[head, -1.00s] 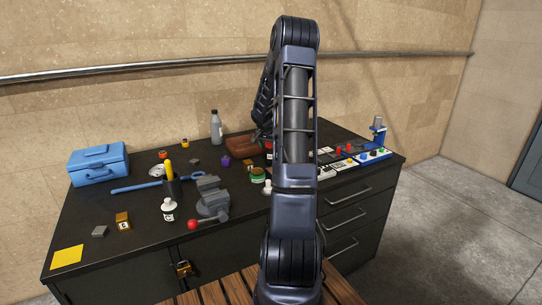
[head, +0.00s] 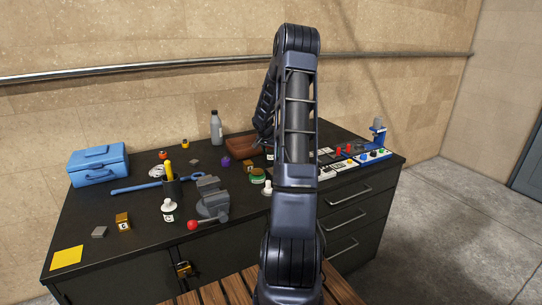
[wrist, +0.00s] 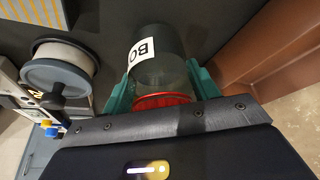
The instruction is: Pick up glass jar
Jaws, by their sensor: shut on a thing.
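The glass jar (wrist: 158,72) shows in the wrist view as a clear, dark-looking cylinder with a red ring at its near end and a white label lettered "BO". My gripper (wrist: 162,88) has one teal finger on each side of the jar and is shut on it. In the head view my arm hides the gripper and most of the area around the jar, at the back right of the dark workbench (head: 80,225). I cannot tell whether the jar touches the bench.
A brown tray (head: 241,146) lies close left of my arm. A spool-like item (wrist: 58,72) is left of the jar in the wrist view. A vise (head: 212,197), a grey bottle (head: 216,128) and a blue toolbox (head: 98,165) stand on the bench.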

